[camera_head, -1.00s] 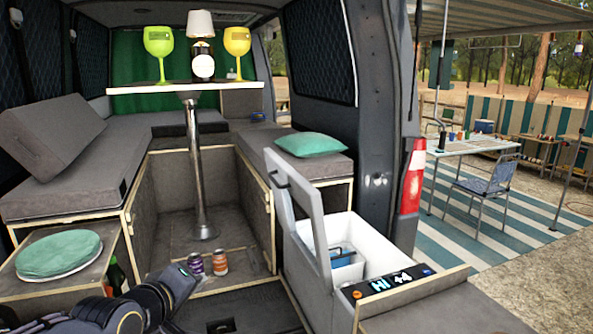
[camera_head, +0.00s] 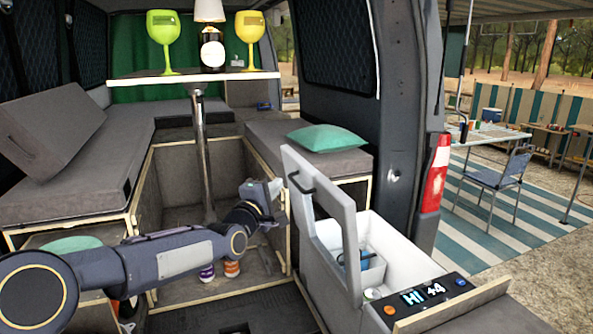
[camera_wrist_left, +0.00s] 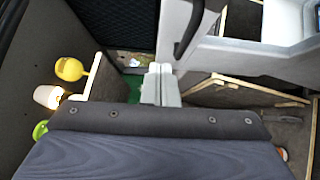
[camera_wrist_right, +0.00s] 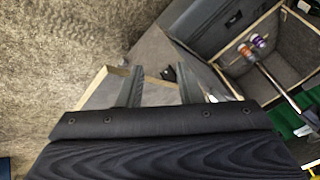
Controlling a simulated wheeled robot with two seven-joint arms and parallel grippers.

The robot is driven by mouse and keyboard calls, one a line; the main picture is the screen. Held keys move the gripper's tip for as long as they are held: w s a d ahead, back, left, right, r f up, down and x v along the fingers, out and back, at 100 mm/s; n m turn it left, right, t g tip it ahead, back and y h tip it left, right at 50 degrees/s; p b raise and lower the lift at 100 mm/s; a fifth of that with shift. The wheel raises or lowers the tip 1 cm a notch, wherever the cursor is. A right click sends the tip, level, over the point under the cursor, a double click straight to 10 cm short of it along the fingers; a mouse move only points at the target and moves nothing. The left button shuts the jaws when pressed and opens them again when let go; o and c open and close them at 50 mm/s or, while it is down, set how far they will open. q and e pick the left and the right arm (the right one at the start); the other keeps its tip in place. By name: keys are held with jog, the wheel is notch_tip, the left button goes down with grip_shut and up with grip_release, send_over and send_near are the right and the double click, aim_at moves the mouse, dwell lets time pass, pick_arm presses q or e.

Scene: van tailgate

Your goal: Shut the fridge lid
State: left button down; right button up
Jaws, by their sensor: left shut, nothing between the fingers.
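The fridge (camera_head: 397,262) is a pale box with a lit display at the right, and its inside is exposed. Its grey lid (camera_head: 352,240) stands open and upright along the box's left side, with a black handle (camera_head: 301,183) near its top. My left gripper (camera_head: 275,186) is shut and empty, just left of the lid near its upper edge. In the left wrist view, its closed fingers (camera_wrist_left: 160,84) show close to the lid (camera_wrist_left: 178,28); whether they touch it I cannot tell. My right gripper (camera_wrist_right: 160,90) shows only in its wrist view, open with nothing between its fingers.
A table (camera_head: 190,76) bearing two goblets and a bottle stands behind my left arm. Two cans (camera_head: 232,268) stand on the van floor below that arm. The van's door pillar (camera_head: 405,100) rises right behind the fridge. A wooden-edged board (camera_head: 455,303) lies in front of it.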

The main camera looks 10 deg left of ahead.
aim_at(303, 167)
pick_arm(q)
jog(key=shift+w+d+r+p, duration=0.2)
jog(key=shift+w+d+p, duration=0.35)
jog(key=shift+w, duration=0.4)
jog(key=shift+w+d+r+p, duration=0.2)
jog(key=shift+w+d+p, duration=0.15)
jog(key=shift+w+d, duration=0.5)
jog(key=shift+w+d+r+p, duration=0.2)
jog(key=shift+w+d+p, duration=0.35)
jog(key=shift+w, duration=0.45)
